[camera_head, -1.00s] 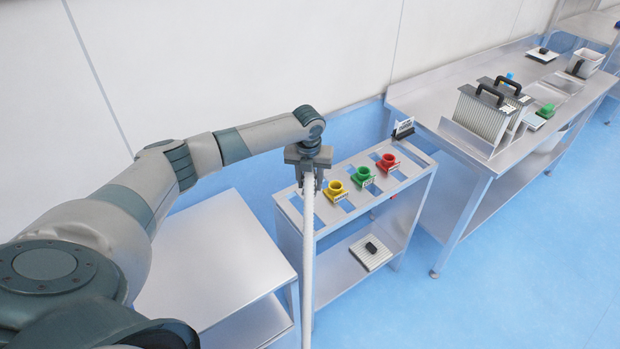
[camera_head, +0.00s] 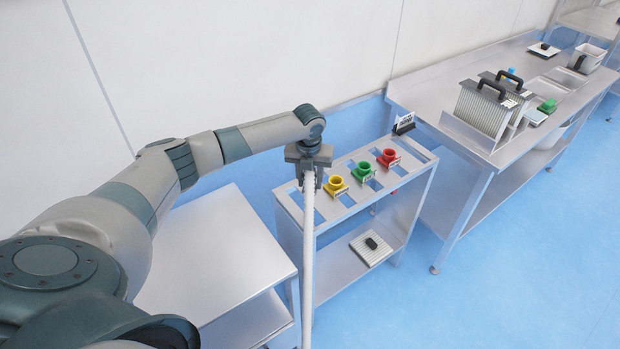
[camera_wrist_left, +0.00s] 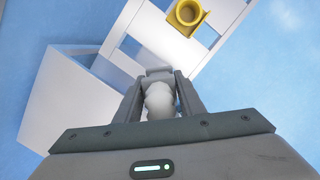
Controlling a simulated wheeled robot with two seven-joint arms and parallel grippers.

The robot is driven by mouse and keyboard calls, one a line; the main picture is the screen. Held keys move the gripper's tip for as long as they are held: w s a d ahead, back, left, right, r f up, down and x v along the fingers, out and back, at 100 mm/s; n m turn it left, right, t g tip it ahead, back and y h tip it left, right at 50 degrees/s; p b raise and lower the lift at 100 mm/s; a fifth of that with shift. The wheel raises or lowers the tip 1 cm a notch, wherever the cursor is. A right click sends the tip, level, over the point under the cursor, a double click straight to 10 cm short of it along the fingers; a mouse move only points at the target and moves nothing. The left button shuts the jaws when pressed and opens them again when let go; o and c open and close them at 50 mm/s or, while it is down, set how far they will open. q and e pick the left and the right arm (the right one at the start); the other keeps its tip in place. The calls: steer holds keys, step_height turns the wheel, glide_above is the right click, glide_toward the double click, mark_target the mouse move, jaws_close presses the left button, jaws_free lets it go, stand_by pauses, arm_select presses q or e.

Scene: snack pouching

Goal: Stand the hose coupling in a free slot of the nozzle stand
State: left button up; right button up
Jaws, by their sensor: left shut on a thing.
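My left gripper (camera_head: 309,178) is over the near left end of the nozzle stand (camera_head: 327,216). It is shut on the hose coupling, a grey piece at the top of a white hose (camera_head: 308,250) that hangs down in front of the stand. In the left wrist view the gripper (camera_wrist_left: 160,88) has its fingers around the coupling (camera_wrist_left: 152,75), with the white hose (camera_wrist_left: 160,102) below it. Yellow (camera_head: 335,187), green (camera_head: 363,172) and red (camera_head: 388,158) nozzles stand in a row on the stand. Whether the coupling touches the stand is hidden. My right gripper is not in view.
A low steel table (camera_head: 210,250) stands left of the nozzle stand. A ribbed plate with a black knob (camera_head: 370,246) lies on the stand's lower shelf. A long bench (camera_head: 430,90) with upright ribbed cartridges (camera_head: 485,112) stands to the right. Open slots show beside the nozzles.

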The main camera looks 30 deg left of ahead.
arm_select(q)
steer(key=shift+f+b, duration=2.6)
steer(key=shift+f, duration=2.2)
steer(key=shift+f, duration=0.3)
steer(key=o, duration=0.9)
steer(key=shift+r, duration=0.1)
steer(key=r+b, duration=0.1)
steer(key=r, duration=0.4)
steer(key=s+r+b, duration=0.1)
steer(key=r+b, duration=0.1)
steer(key=r, duration=0.4)
steer(key=s+d+r+b, duration=0.1)
steer(key=r+b, duration=0.1)
steer(key=r, duration=0.4)
steer(key=shift+s, duration=0.2)
steer(key=shift+d, duration=0.1)
